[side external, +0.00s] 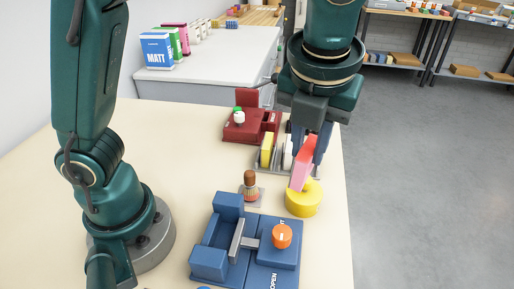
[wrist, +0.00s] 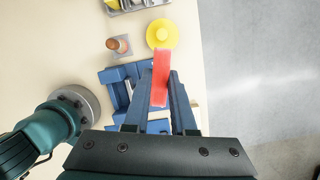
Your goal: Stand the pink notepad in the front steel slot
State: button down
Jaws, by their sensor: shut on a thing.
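My gripper (side external: 309,148) is shut on the pink notepad (side external: 303,170) and holds it tilted. In the wrist view the pink notepad (wrist: 160,82) shows edge-on between the two fingers (wrist: 161,75). In the side view it overlaps the yellow round piece; I cannot tell whether they touch. The steel rack (side external: 286,173) stands just behind and left of the notepad, with a yellow pad (side external: 267,150) and a white pad (side external: 287,155) upright in it. My gripper and the notepad hide the rack's right part. Only the rack's near edge shows at the top of the wrist view.
A yellow round piece with a raised middle (side external: 303,203) stands near the table's right edge. A blue fixture (side external: 229,206) with an orange knob (side external: 282,236) is in front. A wooden-handled brush (side external: 250,182) stands left, and a red stand (side external: 240,132) behind.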

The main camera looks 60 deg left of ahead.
jog(key=w+a+f+n, duration=0.15)
jog(key=w+a, duration=0.25)
jog(key=w, duration=0.6)
jog(key=shift+n, duration=0.95)
jog(key=shift+w+a+f, duration=0.7)
jog(key=shift+a+f, duration=0.5)
jog(key=shift+f, duration=0.6)
jog(key=shift+w+a+f, duration=0.75)
jog(key=shift+a+f, duration=0.5)
jog(key=shift+f, duration=0.5)
jog(key=shift+w+a+f, duration=0.7)
jog(key=shift+a+f, duration=0.5)
jog(key=shift+f, duration=0.6)
jog(key=shift+f, duration=0.6)
jog(key=c, duration=1)
grip_release()
jog(key=shift+v, duration=5.5)
